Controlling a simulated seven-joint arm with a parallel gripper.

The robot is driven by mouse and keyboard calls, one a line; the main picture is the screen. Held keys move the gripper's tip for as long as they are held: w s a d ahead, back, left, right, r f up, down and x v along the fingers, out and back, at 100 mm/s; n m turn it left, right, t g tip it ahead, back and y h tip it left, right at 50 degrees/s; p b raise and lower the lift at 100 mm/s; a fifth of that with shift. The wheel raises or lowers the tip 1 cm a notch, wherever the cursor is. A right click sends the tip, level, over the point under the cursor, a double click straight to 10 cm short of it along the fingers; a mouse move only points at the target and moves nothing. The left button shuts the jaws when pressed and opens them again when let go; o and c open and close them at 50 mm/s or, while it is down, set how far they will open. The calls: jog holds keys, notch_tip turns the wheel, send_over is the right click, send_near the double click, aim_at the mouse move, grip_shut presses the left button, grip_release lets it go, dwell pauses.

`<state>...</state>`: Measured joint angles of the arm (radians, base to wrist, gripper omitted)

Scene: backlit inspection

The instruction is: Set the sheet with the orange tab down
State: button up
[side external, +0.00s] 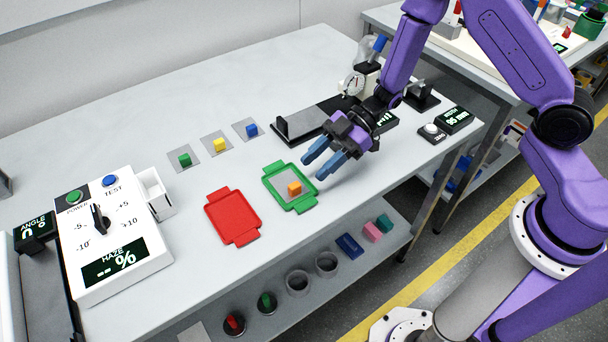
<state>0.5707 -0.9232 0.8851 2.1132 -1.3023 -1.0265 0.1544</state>
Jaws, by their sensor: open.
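The sheet with the orange tab (294,188) lies in the green tray (271,184) on the table; its small grey plate shows around the orange block. My gripper (311,166) is open, with blue fingers, above and to the right of the green tray. Nothing shows between its fingers. The fingers are apart from the orange tab.
A red tray (232,217) lies empty left of the green one. Sheets with green (185,160), yellow (219,145) and blue (252,130) tabs lie behind. A white haze meter (112,235) stands at left. A black gauge stand (300,125) is behind my gripper.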

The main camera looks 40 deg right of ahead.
jog(key=v, duration=0.6)
jog(key=shift+d+r, duration=0.1)
jog(key=shift+d, duration=0.15)
jog(key=shift+w+a+r, duration=0.1)
jog(key=shift+w+a, duration=0.1)
jog(key=shift+w, duration=0.05)
notch_tip(320, 180, up, 7)
jog(key=s+d+m+t+h, duration=0.1)
jog(key=s+m+t+h, duration=0.15)
jog(key=t+h, duration=0.4)
jog(key=s+d+r+m+g+h, duration=0.1)
jog(key=s+d+r+g+h, duration=0.1)
jog(key=s, duration=0.9)
jog(key=s+d+r+m+g+h, duration=0.2)
jog(key=s+d+g+h, duration=0.1)
jog(key=s+d, duration=0.4)
jog(key=s+g, duration=0.1)
jog(key=s, duration=0.2)
jog(key=shift+s, duration=0.35)
